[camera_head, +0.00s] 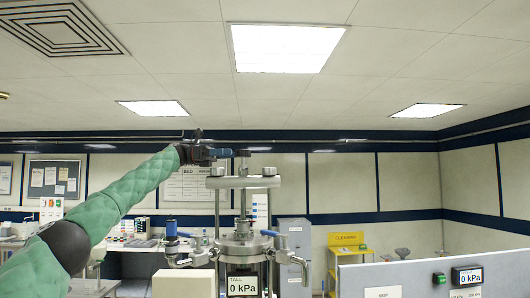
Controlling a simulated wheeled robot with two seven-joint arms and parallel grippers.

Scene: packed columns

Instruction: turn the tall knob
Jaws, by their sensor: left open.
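The tall column (242,250) stands at centre, with a display reading "TALL 0 kPa" (242,286). A pale crossbar (243,182) sits on its upper rods, and a thin stem with a small dark knob (243,154) rises above that. My left gripper (231,153) comes in from the left at the height of this knob, its fingers pointing right. It is open, with the fingertips close to the knob's left side; I cannot tell whether they touch or surround it. A blue-handled valve (172,230) is lower on the left. My right gripper is not in view.
A grey panel (400,280) at lower right carries another 0 kPa display (466,275) and a green button (439,278). A yellow cleaning stand (346,240) and a grey cabinet (294,240) stand behind. The space above the column is clear.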

